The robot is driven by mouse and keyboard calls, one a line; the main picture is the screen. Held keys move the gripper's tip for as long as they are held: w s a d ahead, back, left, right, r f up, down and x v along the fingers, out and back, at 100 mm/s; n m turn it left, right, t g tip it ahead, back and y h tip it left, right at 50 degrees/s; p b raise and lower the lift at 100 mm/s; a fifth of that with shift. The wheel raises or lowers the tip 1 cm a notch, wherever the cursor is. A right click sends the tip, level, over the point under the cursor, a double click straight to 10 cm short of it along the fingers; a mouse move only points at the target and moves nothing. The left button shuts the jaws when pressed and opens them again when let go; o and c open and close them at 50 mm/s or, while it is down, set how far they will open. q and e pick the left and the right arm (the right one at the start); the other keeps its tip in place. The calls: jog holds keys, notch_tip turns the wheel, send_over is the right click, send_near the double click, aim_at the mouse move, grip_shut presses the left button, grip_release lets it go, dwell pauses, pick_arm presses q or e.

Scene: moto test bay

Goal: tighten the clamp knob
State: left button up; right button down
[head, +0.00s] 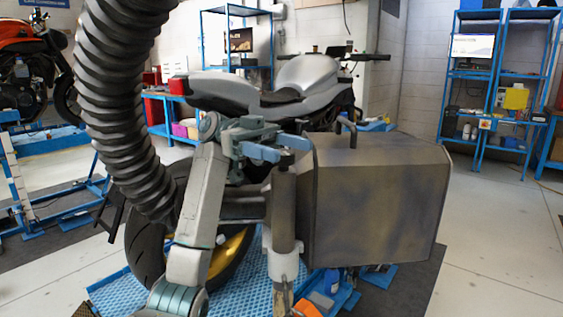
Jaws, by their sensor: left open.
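My left gripper (279,147) is at the picture's centre, with its blue fingers open. It is just above the top of a dark upright post (283,208) and beside the upper left edge of a large grey-brown box (375,200). A white collar (283,264) sits around the lower part of the post. I cannot make out the clamp knob for certain; the gripper and arm may hide it. I cannot tell whether the fingers touch anything. The box has a dark handle (346,132) on top. My right gripper is not in view.
A thick ribbed hose (115,100) hangs at the left, close to my left arm. A grey motorcycle (305,75) stands behind the box on a blue grid platform (120,294). Blue shelves (480,85) stand at the right. Floor (490,240) is clear there.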

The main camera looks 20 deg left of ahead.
pick_arm(q)
jog(key=s+d, duration=0.2)
jog(key=s, duration=0.4)
jog(key=shift+s+r+b, duration=0.3)
jog(key=shift+r+b, duration=0.05)
jog(key=shift+b, duration=0.05)
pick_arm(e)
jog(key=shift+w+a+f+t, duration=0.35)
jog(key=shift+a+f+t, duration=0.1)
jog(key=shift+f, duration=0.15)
